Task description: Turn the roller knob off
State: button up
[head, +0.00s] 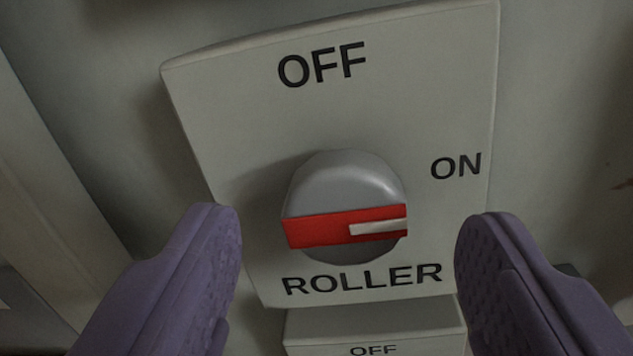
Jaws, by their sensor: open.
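The roller knob (345,181) is a grey round knob with a red bar (315,230) across it. A white mark (378,228) on the bar lies at its right end and points right, toward the side of the ON label. The knob sits on a pale panel plate (240,120) with OFF at the top, ON at the right and ROLLER below. My gripper (350,226) is open, with one purple finger on each side of the knob in the picture. Both fingers are apart from the knob, with nothing between them but the view of it.
Below the plate is another pale plate (320,328) with an OFF label, cut off by the bottom edge. A pale wall surrounds the plates. A raised strip (50,190) runs along the wall at the left.

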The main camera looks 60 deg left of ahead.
jog(key=shift+x, duration=0.95)
jog(key=c, duration=1.1)
jog(key=shift+o, duration=0.2)
